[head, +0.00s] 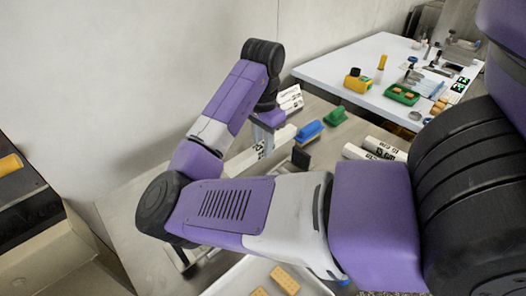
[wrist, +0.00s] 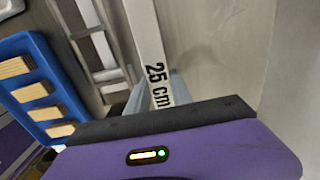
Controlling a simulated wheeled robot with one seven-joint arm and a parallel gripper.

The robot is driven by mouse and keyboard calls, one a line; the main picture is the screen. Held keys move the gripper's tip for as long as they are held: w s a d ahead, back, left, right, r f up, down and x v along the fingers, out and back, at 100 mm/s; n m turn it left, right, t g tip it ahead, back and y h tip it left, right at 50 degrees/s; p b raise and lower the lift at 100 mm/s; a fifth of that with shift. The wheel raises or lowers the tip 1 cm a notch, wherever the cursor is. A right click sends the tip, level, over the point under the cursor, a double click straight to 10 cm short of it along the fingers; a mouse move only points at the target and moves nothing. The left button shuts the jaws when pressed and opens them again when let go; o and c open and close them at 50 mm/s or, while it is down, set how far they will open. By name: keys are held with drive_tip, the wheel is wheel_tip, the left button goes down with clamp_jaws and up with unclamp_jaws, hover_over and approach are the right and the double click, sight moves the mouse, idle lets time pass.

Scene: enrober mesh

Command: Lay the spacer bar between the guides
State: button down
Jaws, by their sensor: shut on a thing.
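The spacer bar (wrist: 147,38) is a long white bar marked "25 cm" in black. In the wrist view it runs from the top edge down to my gripper (wrist: 156,92), which is shut on it. In the head view my gripper (head: 266,132) points down at a white bar (head: 243,160) with black marks, above the grey work surface. My arm hides part of that area. Metal rails with crosspieces (wrist: 100,42) lie left of the bar in the wrist view; I cannot tell whether they are the guides.
A blue tray (wrist: 66,131) with several tan pieces is at left in the wrist view. A blue block (head: 309,131), a green block (head: 336,116) and more white marked bars (head: 384,149) lie right of my gripper. A white table (head: 325,72) with small items stands behind.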

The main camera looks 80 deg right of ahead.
wheel_tip(320, 180, up, 16)
drive_tip(key=p, duration=0.1)
drive_tip(key=shift+f+p, duration=0.15)
drive_tip(key=shift+p, duration=0.15)
drive_tip(key=shift+a, duration=0.1)
